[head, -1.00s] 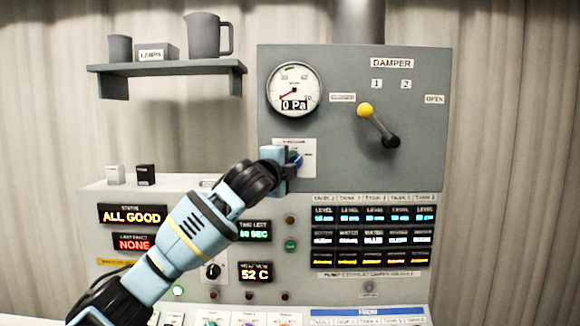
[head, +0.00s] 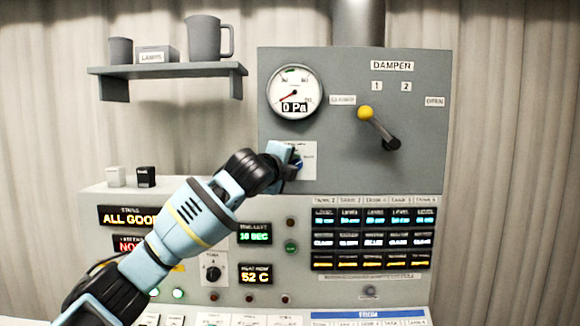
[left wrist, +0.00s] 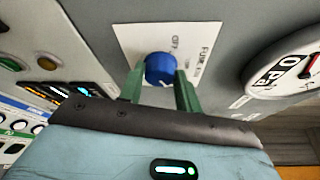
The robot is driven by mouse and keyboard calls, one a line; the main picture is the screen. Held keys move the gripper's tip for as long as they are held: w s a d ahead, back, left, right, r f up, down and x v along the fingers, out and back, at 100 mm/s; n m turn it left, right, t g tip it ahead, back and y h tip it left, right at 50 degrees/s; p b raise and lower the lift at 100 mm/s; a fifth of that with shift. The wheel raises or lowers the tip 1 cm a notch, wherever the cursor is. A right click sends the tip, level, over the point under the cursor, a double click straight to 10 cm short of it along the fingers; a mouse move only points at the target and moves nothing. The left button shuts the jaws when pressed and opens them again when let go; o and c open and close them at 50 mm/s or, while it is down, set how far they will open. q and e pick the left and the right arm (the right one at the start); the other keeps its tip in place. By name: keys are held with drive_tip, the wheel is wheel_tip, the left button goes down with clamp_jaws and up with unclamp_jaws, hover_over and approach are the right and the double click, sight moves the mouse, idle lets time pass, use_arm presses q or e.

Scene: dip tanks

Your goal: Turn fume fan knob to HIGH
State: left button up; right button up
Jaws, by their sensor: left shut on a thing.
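The fume fan knob is a blue round knob (left wrist: 160,69) on a white plate (left wrist: 182,42) in the left wrist view. The plate's lettering reads "FUME FAN", with "OFF" beside the knob. In the head view the knob (head: 298,162) is mostly hidden behind my gripper, on its plate (head: 309,158). My left gripper (left wrist: 160,84) has its two green fingers on either side of the knob and is shut on it. It also shows in the head view (head: 289,160). My right gripper is not in view.
A pressure gauge (head: 295,92) above the knob reads 0 Pa. A damper lever (head: 380,128) with a yellow ball stands to the right. Lit displays (head: 373,239) and a small black knob (head: 211,268) lie below. A shelf (head: 168,69) with jugs is at upper left.

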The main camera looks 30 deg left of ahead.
use_arm(q)
drive_tip(key=o, duration=1)
drive_tip(key=shift+c, duration=0.2)
drive_tip(key=shift+s, duration=0.1)
drive_tip(key=s+d, duration=0.1)
drive_tip(key=s, duration=0.6)
drive_tip(key=shift+s+r, duration=0.25)
drive_tip(key=shift+r, duration=0.05)
drive_tip(key=shift+d, duration=0.15)
